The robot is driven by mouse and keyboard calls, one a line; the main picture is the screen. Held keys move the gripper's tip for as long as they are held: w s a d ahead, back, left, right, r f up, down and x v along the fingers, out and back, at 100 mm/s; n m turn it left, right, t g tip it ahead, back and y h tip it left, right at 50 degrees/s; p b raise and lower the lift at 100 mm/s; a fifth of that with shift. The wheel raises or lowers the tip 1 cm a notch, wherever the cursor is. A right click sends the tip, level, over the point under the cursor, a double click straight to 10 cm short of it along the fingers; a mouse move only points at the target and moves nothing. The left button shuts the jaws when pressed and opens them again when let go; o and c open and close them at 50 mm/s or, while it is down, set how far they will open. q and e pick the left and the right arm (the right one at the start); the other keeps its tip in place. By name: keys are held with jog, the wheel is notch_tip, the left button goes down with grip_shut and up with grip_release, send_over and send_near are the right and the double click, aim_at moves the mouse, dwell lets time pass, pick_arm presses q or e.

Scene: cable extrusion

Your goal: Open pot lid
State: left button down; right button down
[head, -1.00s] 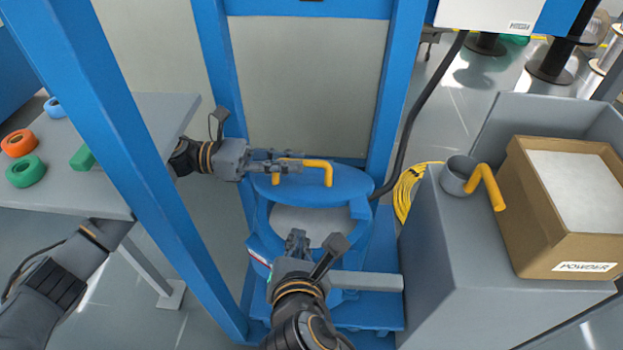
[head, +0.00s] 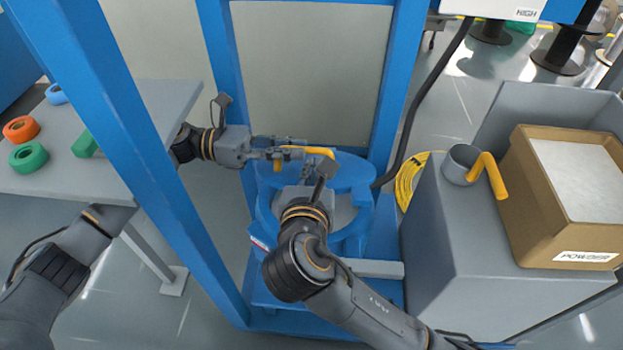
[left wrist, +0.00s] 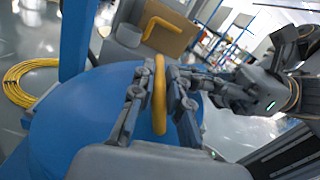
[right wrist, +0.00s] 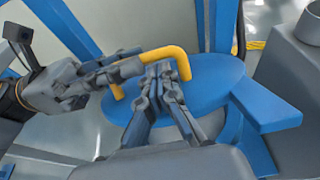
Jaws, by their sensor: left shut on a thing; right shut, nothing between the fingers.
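The blue pot lid (head: 355,172) sits at the back of the blue pot (head: 352,238), off-centre, with part of the grey opening showing in front. Its yellow handle (head: 322,151) is on top. My left gripper (head: 295,153) is shut on the handle; the left wrist view shows its fingers (left wrist: 158,100) on either side of the yellow bar. My right gripper (head: 293,195) is over the lid's front edge, partly hidden by its own wrist. In the right wrist view its fingers (right wrist: 162,78) are shut and empty, tips close to the handle; contact cannot be told.
Blue frame posts (head: 385,95) stand around the pot. At right, a grey cabinet (head: 440,240) bears a powder box (head: 585,258) and a grey scoop (head: 459,165) with a yellow handle. A grey table (head: 150,110) with tape rolls is at left.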

pick_arm(q)
jog(key=shift+f, duration=0.1)
pick_arm(e)
jog(key=shift+w+f, duration=0.1)
jog(key=shift+w, duration=0.2)
jog(key=shift+w+r, duration=0.4)
jog(key=shift+r, duration=0.15)
pick_arm(q)
jog(key=c, duration=1.3)
grip_release()
jog(key=shift+c, duration=0.2)
